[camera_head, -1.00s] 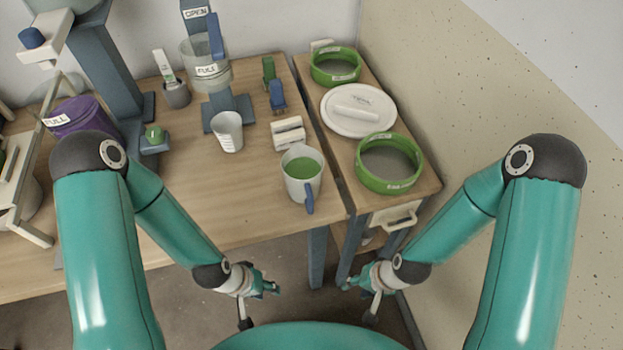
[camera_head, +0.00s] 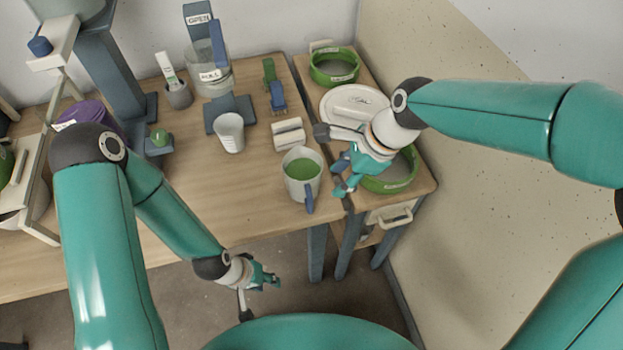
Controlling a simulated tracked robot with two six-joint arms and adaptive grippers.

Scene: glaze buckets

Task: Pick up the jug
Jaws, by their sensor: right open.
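The jug (camera_head: 297,187) is a pale cup-shaped vessel with green glaze inside and a blue handle (camera_head: 310,198) toward the front right. It stands upright near the front right corner of the wooden table. My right gripper (camera_head: 340,178) is open and empty, just right of the jug, over the gap between table and side bench. I cannot tell whether a finger touches the jug. My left gripper (camera_head: 262,291) hangs low in front of the table, away from the jug; its jaw opening is too small to judge.
A white measuring cup (camera_head: 229,132) and a white block (camera_head: 289,134) stand behind the jug. On the side bench are green-rimmed sieves (camera_head: 334,66) and a white lid (camera_head: 343,102). A glaze dispenser (camera_head: 207,70) stands at the back. The table's middle left is clear.

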